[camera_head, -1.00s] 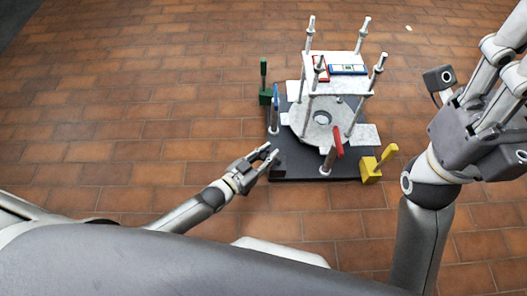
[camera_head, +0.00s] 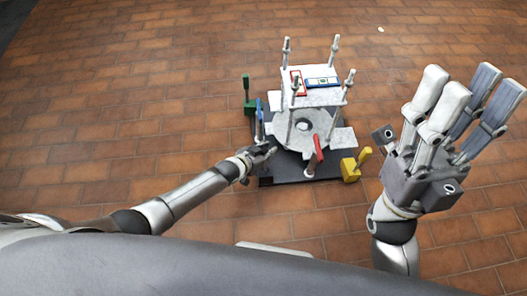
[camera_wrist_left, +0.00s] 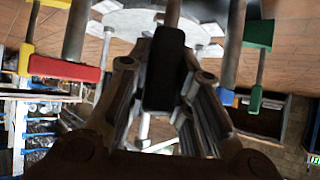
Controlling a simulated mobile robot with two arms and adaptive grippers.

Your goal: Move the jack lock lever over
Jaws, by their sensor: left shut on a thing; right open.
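A black handle (camera_wrist_left: 165,70), which looks like the jack lock lever, stands between the fingers of my left gripper (camera_wrist_left: 160,95) in the left wrist view. The fingers are shut on it. In the head view my left gripper (camera_head: 266,150) is at the near left corner of the flange stand's dark base (camera_head: 285,176), just below the blue lever (camera_head: 259,118); the handle is hidden there by the fingers. My right gripper (camera_head: 455,110) is open and empty, raised at the right, apart from the stand.
A green lever (camera_head: 248,92) stands at the base's left, a red lever (camera_head: 318,148) at its front and a yellow lever (camera_head: 356,165) at its right corner. The white flange (camera_head: 325,135) and upright posts rise above the base. Tiled floor (camera_head: 120,110) around is clear.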

